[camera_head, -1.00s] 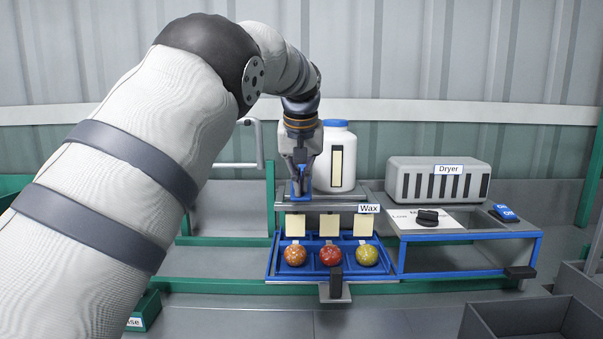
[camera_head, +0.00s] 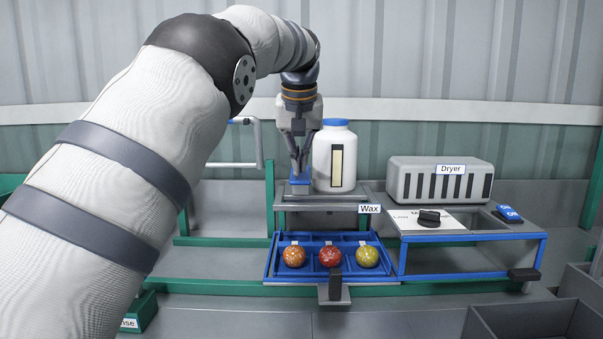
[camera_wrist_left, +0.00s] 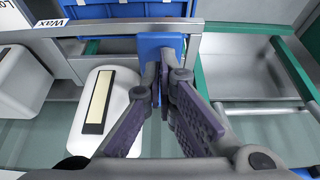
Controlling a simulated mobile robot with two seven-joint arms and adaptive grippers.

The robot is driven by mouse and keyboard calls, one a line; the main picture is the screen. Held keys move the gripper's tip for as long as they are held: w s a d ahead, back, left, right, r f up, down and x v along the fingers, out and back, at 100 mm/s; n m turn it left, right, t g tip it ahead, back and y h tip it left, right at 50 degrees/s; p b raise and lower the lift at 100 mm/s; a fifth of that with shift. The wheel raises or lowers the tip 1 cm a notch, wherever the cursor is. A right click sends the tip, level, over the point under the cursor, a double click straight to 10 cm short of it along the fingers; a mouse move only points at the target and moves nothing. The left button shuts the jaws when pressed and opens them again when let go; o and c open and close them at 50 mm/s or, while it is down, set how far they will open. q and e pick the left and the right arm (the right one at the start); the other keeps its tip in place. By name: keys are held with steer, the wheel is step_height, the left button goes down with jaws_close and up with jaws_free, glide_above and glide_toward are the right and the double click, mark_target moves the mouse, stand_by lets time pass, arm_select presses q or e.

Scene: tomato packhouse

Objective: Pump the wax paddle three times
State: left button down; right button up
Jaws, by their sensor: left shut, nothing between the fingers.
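The blue wax paddle (camera_head: 299,183) stands at the left of the grey shelf marked Wax (camera_head: 369,209). My left gripper (camera_head: 299,170) is shut and empty, pointing down with its fingertips at the paddle. In the left wrist view the paddle (camera_wrist_left: 160,45) shows at the fingertips (camera_wrist_left: 164,82); I cannot tell whether they touch it. A white bottle (camera_head: 342,160) with a blue cap stands just right of the gripper. Three tomatoes, orange (camera_head: 294,256), red (camera_head: 330,256) and yellow-green (camera_head: 367,256), sit in the blue tray (camera_head: 276,268) below the shelf. My right gripper is out of view.
A grey dryer (camera_head: 440,181) with a black knob (camera_head: 429,218) and a blue switch (camera_head: 507,213) stands to the right. A grey bin (camera_head: 530,318) is at the front right. A bent rail (camera_head: 235,164) is left of the gripper.

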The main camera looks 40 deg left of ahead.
mark_target(300, 179)
arm_select(q)
steer(key=shift+f, duration=0.15)
steer(key=shift+f+p, duration=0.4)
steer(key=shift+f, duration=1.85)
steer(key=shift+w+r+b, duration=0.1)
steer(key=shift+r+b, duration=0.35)
steer(key=shift+r, duration=2.1)
